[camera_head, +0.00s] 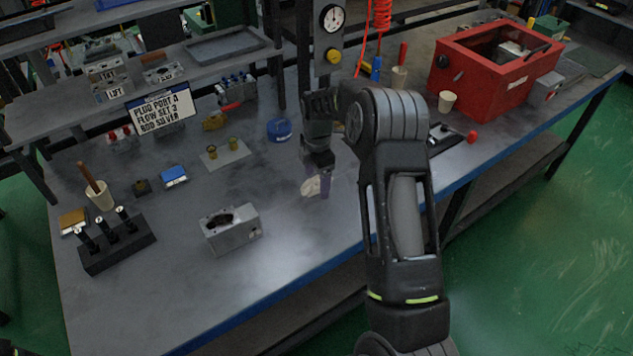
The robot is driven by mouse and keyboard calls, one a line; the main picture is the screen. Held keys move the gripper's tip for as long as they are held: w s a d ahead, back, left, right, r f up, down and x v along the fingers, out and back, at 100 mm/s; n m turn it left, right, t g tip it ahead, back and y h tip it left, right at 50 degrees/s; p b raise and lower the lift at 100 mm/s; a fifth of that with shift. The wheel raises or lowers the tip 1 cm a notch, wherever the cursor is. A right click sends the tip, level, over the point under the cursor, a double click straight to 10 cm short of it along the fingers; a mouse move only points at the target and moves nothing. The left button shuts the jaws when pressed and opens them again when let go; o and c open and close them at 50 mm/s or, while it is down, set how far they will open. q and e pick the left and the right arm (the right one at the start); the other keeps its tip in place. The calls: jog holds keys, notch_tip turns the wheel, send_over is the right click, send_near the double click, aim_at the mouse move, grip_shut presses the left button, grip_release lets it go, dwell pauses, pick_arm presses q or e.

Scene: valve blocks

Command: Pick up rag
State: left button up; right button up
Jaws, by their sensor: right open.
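A small pale beige, crumpled rag (310,187) lies on the grey workbench (330,225), near the middle. My right gripper (322,179) points down over the bench right at the rag. A finger is beside the rag's right side. The gripper is open. The arm and gripper body hide part of this spot, and I cannot tell whether the fingers touch the rag. My left gripper is not in view.
A grey valve block (232,232) stands left of the rag, with a black rack (118,243) further left. A blue round container (279,130) is behind. A red box (495,62) stands at the right. The bench's front middle is clear.

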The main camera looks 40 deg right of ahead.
aim_at(316, 176)
dwell(0.3)
jog(key=c, duration=1.4)
jog(key=shift+c, duration=0.2)
jog(key=shift+w+r, duration=0.1)
jog(key=shift+r, duration=0.4)
notch_tip(316, 176, up, 9)
jog(key=shift+r+b, duration=0.1)
jog(key=shift+b, duration=0.8)
